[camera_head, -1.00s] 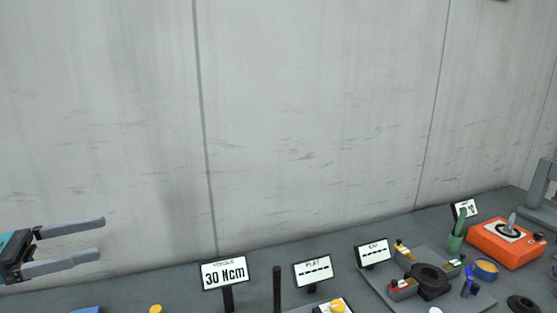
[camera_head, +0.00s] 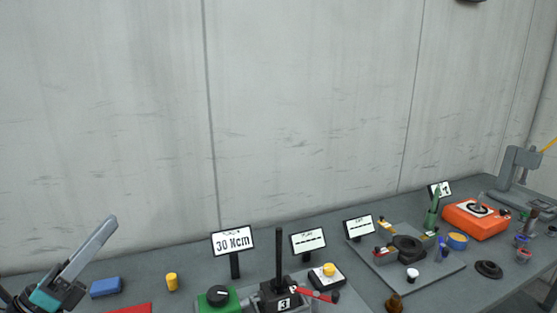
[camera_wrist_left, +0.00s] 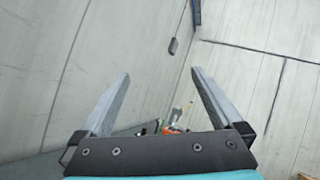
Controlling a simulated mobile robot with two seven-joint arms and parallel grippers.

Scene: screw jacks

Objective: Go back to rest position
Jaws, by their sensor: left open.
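My left gripper (camera_head: 88,248) is at the lower left of the head view, seen nearly edge-on, its fingers pointing up and to the right in front of the wall. In the left wrist view its two fingers (camera_wrist_left: 158,85) are spread wide with nothing between them. The bench (camera_head: 330,245) runs along the wall below it. My right gripper is in neither view.
A blue block (camera_head: 106,287), a yellow cylinder (camera_head: 172,282) and a red plate (camera_head: 130,308) lie near my left gripper. Right of them are a 30 Ncm sign (camera_head: 233,241), a grey tray (camera_head: 440,276) and an orange box (camera_head: 475,221).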

